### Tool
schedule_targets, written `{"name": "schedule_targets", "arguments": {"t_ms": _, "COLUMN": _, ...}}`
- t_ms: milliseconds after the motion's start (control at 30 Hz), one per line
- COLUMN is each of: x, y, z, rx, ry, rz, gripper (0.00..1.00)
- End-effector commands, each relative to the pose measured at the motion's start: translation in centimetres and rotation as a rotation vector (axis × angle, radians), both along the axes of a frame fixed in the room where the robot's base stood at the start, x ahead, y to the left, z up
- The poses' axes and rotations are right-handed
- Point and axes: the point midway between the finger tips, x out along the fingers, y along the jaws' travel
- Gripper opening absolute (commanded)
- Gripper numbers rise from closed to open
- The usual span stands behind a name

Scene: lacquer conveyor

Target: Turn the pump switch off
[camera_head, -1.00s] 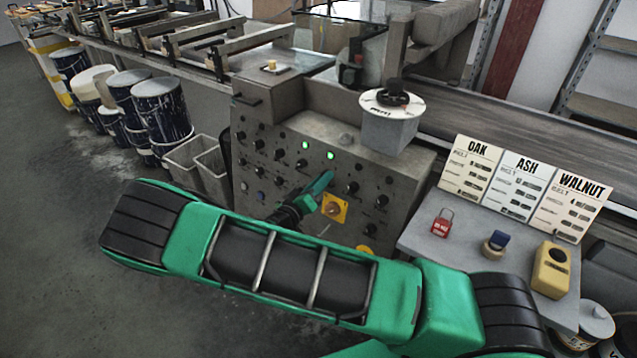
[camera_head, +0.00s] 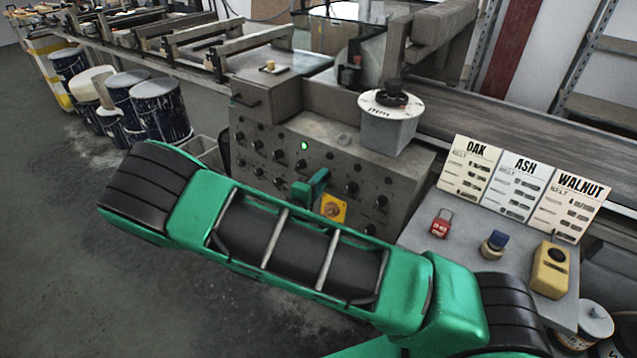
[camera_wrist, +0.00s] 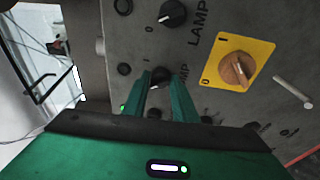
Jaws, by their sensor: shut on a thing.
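The grey control panel (camera_head: 270,140) carries rows of black rotary knobs. In the wrist view, my gripper (camera_wrist: 162,88) is shut on a black knob (camera_wrist: 160,76). The printed label beside this knob is partly hidden; only "MP" shows. The fingers cover most of the knob, so I cannot tell its pointer direction. In the head view my gripper (camera_head: 311,187) is at the panel, partly hidden behind my arm. One green lamp (camera_head: 304,146) is lit on the panel.
A yellow plate with an orange-brown knob (camera_head: 333,208) sits right of my gripper; it also shows in the wrist view (camera_wrist: 238,70). Another black knob (camera_wrist: 172,13), marked "LAMP", is close by. A grey bucket (camera_head: 388,130) stands on the panel housing. Bins and drums stand left.

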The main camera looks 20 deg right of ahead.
Motion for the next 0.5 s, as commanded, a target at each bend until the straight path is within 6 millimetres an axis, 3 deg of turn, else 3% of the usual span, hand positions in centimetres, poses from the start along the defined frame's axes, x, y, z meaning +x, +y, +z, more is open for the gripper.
{"name": "schedule_targets", "arguments": {"t_ms": 500, "x": -0.13, "y": -0.04, "z": -0.41, "rx": -0.047, "ry": 0.082, "rz": 0.015, "gripper": 0.03}}
